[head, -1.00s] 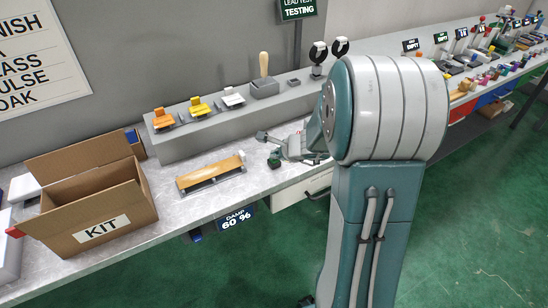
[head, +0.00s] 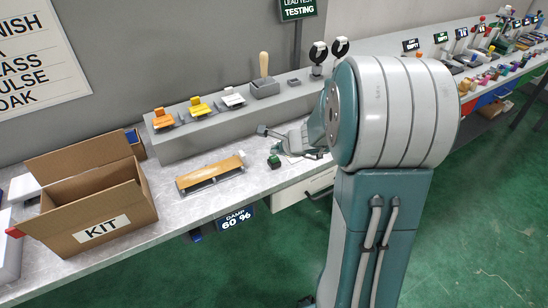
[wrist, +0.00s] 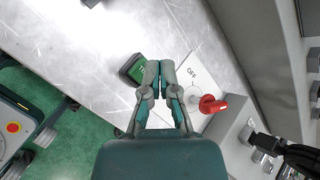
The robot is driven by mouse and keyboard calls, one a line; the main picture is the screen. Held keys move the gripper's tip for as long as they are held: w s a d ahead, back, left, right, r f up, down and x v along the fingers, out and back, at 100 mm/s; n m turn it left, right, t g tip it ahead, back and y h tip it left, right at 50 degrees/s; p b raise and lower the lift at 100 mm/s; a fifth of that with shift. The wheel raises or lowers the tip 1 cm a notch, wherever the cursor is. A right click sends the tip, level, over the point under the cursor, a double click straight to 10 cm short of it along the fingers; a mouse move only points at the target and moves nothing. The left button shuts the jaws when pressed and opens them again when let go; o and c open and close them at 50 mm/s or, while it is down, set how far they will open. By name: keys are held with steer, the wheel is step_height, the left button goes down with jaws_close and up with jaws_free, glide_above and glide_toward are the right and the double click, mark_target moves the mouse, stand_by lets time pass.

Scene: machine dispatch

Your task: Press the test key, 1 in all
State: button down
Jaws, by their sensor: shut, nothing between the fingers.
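A small green key in a dark housing (head: 274,161), which I take for the test key, sits on the grey bench near its front edge. In the wrist view the green key (wrist: 135,70) lies just left of my fingertips, partly covered by them. My gripper (head: 263,130) is shut and empty, and in the head view it appears above and behind the key. Its closed fingertips (wrist: 159,66) show beside the key in the wrist view. I cannot tell the exact height, but the gripper seems apart from the key. A sign (head: 299,9) reads TESTING.
A red rotary knob (wrist: 212,104) on a plate marked OFF is right of my fingers. A grey ledge (head: 195,141) with coloured switches runs behind.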

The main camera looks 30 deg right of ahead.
mark_target(276, 158)
steer(key=shift+r, duration=0.1)
steer(key=shift+r, duration=2.45)
steer(key=s+a+r+n+g+y, duration=0.1)
steer(key=s+a+r+n, duration=0.35)
steer(key=a+n, duration=0.2)
steer(key=s+a+r+n+g, duration=0.1)
steer(key=s+a+r+n, duration=0.2)
steer(key=s+a+n, duration=0.35)
steer(key=s+a+r+n+g+h, duration=0.1)
steer(key=s+n+h, duration=0.2)
steer(key=s+n, duration=0.8)
steer(key=s, duration=0.3)
steer(key=shift+a+r, duration=0.15)
steer(key=shift+a, duration=0.25)
